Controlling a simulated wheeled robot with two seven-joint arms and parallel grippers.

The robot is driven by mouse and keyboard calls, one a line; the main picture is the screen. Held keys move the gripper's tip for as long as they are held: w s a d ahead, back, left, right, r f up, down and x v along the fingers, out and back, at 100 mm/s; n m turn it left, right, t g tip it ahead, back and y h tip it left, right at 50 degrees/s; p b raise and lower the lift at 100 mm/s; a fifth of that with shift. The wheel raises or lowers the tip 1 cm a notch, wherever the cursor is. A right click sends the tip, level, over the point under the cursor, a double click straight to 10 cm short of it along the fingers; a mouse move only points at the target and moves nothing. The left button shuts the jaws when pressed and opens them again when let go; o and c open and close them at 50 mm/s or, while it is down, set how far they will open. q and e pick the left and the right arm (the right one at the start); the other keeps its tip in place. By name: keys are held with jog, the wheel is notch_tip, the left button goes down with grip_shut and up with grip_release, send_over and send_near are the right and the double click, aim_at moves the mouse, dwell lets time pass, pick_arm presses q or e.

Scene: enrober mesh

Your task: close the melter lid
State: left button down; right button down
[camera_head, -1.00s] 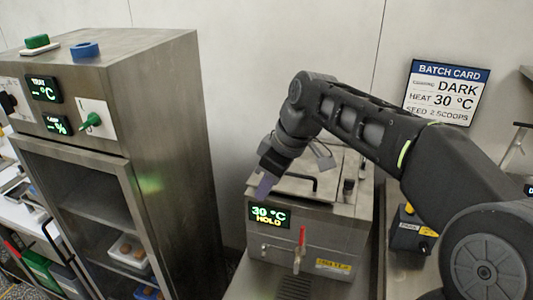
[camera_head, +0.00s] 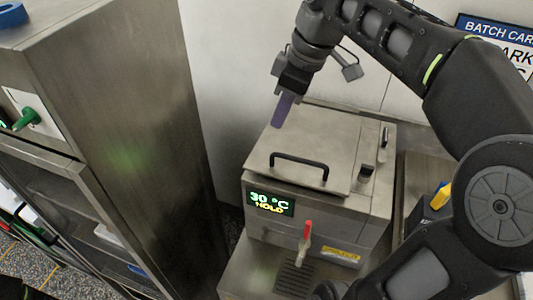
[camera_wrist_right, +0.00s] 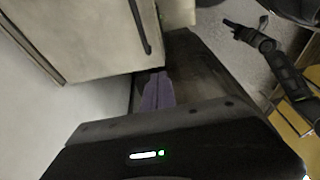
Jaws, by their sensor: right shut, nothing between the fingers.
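The melter (camera_head: 330,215) is a steel box with a display reading 30 °C HOLD and a red-handled tap (camera_head: 306,235) on its front. Its lid (camera_head: 318,140) lies flat over the top, with a black bar handle (camera_head: 299,160) near the front edge. My right gripper (camera_head: 282,110) is above the lid's back left part, pointing down, its purple fingers shut and empty. In the right wrist view the shut fingers (camera_wrist_right: 158,92) are beside a pale panel with a dark bar handle (camera_wrist_right: 140,25). Whether the fingers touch the lid cannot be told. My left gripper is not in the head view.
A tall steel cabinet (camera_head: 120,130) with a green knob (camera_head: 26,119) stands to the left. A batch card (camera_head: 500,40) hangs on the wall at right. A dark box with a yellow part (camera_head: 441,196) stands right of the melter. A drip grate (camera_head: 295,278) lies below the tap.

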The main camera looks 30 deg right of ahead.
jog(key=b, duration=0.6)
send_over(266, 173)
jog(key=f, duration=1.2)
jog(key=shift+w+d, duration=0.35)
jog(key=shift+w, duration=0.05)
jog(key=shift+x, duration=0.85)
jog(key=shift+s+d, duration=0.1)
jog(key=shift+s, duration=0.15)
jog(key=shift+f, duration=0.1)
jog(key=f+b, duration=0.2)
jog(key=b, duration=0.1)
jog(key=f+h+b, duration=0.1)
jog(key=b, duration=0.1)
jog(key=shift+s+a+f+t, duration=0.2)
jog(key=shift+a+f+t, duration=0.05)
jog(key=shift+f+t, duration=0.15)
jog(key=shift+s, duration=0.1)
